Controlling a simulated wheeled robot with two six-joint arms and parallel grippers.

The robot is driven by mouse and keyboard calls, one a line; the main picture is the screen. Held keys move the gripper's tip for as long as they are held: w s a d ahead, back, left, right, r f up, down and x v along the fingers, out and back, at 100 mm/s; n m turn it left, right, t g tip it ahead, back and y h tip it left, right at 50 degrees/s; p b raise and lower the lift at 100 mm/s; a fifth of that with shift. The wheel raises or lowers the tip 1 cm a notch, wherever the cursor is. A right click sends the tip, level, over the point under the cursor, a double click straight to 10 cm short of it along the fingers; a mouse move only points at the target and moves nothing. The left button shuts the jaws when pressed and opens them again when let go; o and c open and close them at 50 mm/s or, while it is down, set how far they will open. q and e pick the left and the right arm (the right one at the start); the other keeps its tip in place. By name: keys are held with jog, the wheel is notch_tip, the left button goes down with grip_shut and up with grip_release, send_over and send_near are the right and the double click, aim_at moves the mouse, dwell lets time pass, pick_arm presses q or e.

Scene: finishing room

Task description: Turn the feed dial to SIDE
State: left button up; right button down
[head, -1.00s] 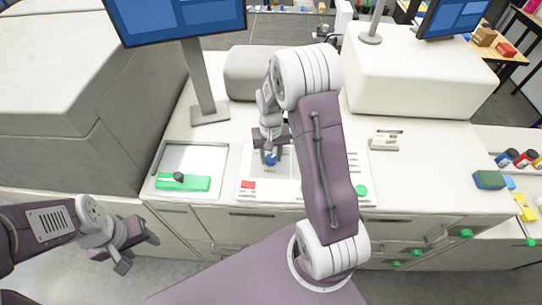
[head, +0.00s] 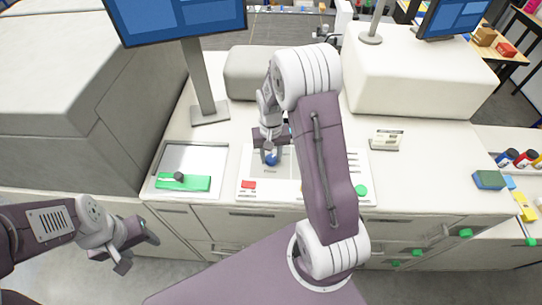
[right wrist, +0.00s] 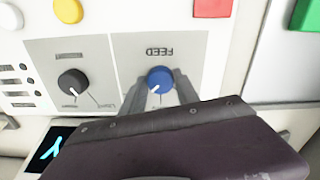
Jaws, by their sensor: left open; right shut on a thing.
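The feed dial (right wrist: 160,79) is a round blue knob with a white pointer mark, under the upside-down word FEED in the right wrist view. The pointer is turned toward the lower left in that view. The position labels are mostly hidden by my gripper. My right gripper (right wrist: 158,88) is shut on the dial, one finger on each side. In the head view the blue dial (head: 271,159) shows on the white control panel (head: 245,175), below my right gripper (head: 270,155). My left gripper (head: 137,247) is open and empty, in front of the cabinet at the lower left.
A black knob (right wrist: 72,82) sits beside the feed dial, with yellow (right wrist: 68,10) and red (right wrist: 212,7) buttons nearby. A green button (head: 361,190) is at the panel's right. A tray with a green block (head: 183,183) lies left of the panel. A monitor post (head: 200,85) stands behind.

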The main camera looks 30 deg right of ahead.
aim_at(271, 157)
jog(key=shift+w+r, duration=0.1)
jog(key=shift+w, duration=0.15)
jog(key=c, duration=0.9)
grip_release()
jog(key=shift+d, duration=0.1)
notch_tip(271, 157, up, 9)
jog(key=b, duration=0.2)
